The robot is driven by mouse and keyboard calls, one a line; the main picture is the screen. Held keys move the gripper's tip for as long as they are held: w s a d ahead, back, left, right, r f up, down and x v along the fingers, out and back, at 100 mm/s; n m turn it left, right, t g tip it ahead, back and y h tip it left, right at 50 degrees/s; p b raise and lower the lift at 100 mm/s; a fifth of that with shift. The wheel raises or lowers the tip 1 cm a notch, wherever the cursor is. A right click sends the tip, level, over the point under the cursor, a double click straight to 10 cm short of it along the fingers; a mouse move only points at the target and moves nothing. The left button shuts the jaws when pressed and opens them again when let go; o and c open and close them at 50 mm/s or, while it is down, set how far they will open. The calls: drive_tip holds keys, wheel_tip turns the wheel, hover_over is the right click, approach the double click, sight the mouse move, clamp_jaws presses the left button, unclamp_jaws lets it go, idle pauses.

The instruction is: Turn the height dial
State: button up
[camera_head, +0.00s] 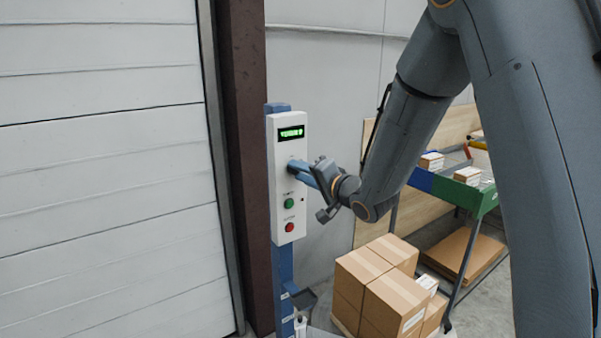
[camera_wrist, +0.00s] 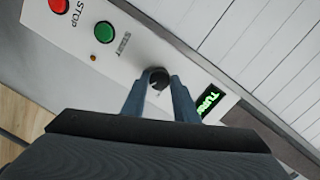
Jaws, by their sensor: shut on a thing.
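A white control panel (camera_head: 286,213) stands on a blue post in the head view. It carries a small lit green display (camera_head: 291,133), a green button (camera_head: 290,203) and a red button (camera_head: 290,227). My gripper (camera_head: 292,166) reaches the panel from the right, between display and green button, and hides the dial there. In the wrist view the black round dial (camera_wrist: 159,77) sits between the two fingertips of my gripper (camera_wrist: 159,84), which is shut on it. The wrist view also shows the display (camera_wrist: 209,101), with part of its green text, and the green START button (camera_wrist: 104,32).
Stacked cardboard boxes (camera_head: 377,289) stand below my arm. A cart (camera_head: 455,192) with blue and green edges and small boxes stands at the right. A brown column (camera_head: 247,160) and a white shutter door (camera_head: 110,170) are left of the panel.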

drive_tip(key=o, duration=1.1)
drive_tip(key=shift+c, duration=0.2)
drive_tip(key=b+v, duration=0.2)
drive_tip(key=v, duration=0.6)
drive_tip(key=shift+w, duration=0.1)
